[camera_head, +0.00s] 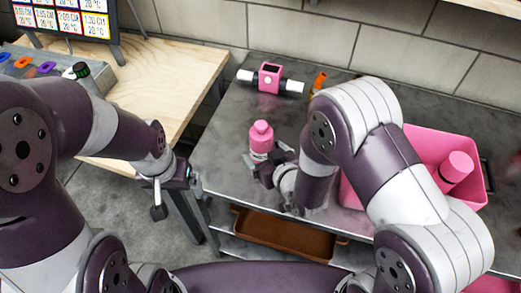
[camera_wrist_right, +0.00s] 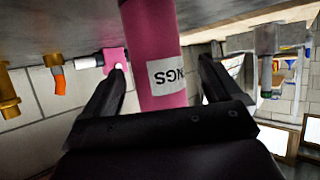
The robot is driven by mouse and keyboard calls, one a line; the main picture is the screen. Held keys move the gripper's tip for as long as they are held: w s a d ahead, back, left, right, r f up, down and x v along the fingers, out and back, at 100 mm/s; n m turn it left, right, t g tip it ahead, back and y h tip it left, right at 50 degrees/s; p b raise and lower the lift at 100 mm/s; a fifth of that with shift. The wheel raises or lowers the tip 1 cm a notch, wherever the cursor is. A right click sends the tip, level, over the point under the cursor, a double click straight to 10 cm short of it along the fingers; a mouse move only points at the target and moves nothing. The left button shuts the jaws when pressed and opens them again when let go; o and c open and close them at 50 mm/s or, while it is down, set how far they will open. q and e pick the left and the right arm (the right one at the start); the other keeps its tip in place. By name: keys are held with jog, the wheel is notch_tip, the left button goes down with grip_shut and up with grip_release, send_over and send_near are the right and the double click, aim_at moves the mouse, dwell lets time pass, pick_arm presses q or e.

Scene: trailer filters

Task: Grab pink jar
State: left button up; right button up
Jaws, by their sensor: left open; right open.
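A pink jar (camera_head: 261,137) with a pink cap stands upright on the dark metal table. My right gripper (camera_head: 265,166) is open at the jar's front side, low near the tabletop. In the right wrist view the pink jar (camera_wrist_right: 158,50), with a white label, stands between the open fingers of my right gripper (camera_wrist_right: 163,78). Gaps show on both sides of the jar, so the fingers do not grip it. My left gripper (camera_head: 172,200) is open and empty, left of the table's edge. Another pink jar (camera_head: 456,168) is in the pink crate (camera_head: 432,138).
A pink block-like fitting with white ends (camera_head: 270,77) and an orange piece (camera_head: 319,82) lie at the table's back. A brown tray (camera_head: 285,237) is on the lower shelf. A wooden bench (camera_head: 165,85) with a monitor (camera_head: 68,20) stands at left. The crate is partly hidden by my right arm.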

jog(key=x, duration=0.3)
jog(key=shift+w, duration=0.2)
jog(key=shift+s+d, duration=0.1)
jog(key=c, duration=1)
jog(key=shift+c, duration=0.4)
jog(key=shift+r, duration=0.1)
